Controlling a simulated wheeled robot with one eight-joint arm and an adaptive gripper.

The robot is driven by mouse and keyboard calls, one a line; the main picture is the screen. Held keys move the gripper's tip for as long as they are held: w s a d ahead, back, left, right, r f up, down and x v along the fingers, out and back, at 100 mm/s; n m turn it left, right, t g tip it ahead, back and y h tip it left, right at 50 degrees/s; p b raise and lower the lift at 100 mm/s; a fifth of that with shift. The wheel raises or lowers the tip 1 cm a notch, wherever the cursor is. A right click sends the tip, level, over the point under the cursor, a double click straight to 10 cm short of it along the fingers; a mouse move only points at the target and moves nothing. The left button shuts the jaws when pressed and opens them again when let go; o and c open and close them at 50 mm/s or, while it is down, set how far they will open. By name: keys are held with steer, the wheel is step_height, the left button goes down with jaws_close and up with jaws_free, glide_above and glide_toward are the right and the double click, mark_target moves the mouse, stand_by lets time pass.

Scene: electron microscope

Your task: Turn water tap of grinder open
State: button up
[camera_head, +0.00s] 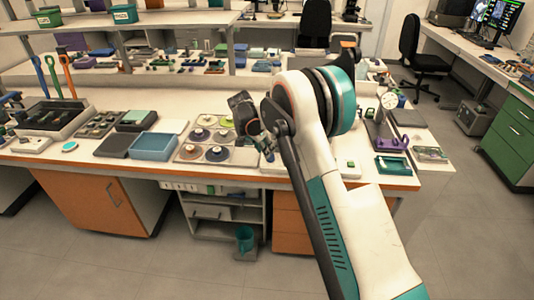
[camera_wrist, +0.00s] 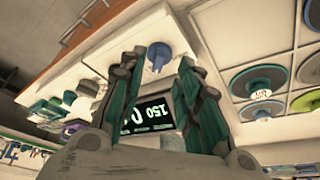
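In the wrist view, a blue-purple knob (camera_wrist: 158,55) stands out from a white panel (camera_wrist: 105,45), seemingly the grinder's water tap on its housing. My gripper (camera_wrist: 157,64) is open, with one teal finger on each side of the view. The knob shows between the fingertips with gaps on both sides; I see no contact. In the head view, my gripper (camera_head: 268,148) is low over the bench and partly hidden by my arm, and I cannot make out the knob.
Several round discs (camera_head: 218,154) lie left of my gripper on the bench; they also show at the right of the wrist view (camera_wrist: 259,82). A blue tray (camera_head: 153,147) is farther left. A green tray (camera_head: 392,165) is right of my arm. Shelves stand behind.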

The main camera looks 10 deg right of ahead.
steer(key=v, duration=0.8)
steer(key=shift+d+r, duration=0.1)
steer(key=shift+r, duration=0.1)
steer(key=s+d+r+n+t+y, duration=0.1)
steer(key=s+d+r+n, duration=0.15)
steer(key=s+r, duration=0.7)
steer(key=s+d+r+n+t+y, duration=0.15)
steer(key=s+r+n, duration=0.25)
steer(key=s+r, duration=0.55)
steer(key=s+f+n+t+y, duration=0.1)
steer(key=s+f+n, duration=0.1)
steer(key=s, duration=1.1)
steer(key=s+f+n+t, duration=0.1)
steer(key=s+f+n, duration=0.2)
steer(key=s, duration=1)
steer(key=shift+d+n+t+y, duration=0.35)
steer(key=shift+d+n, duration=0.15)
steer(key=shift+n, duration=0.15)
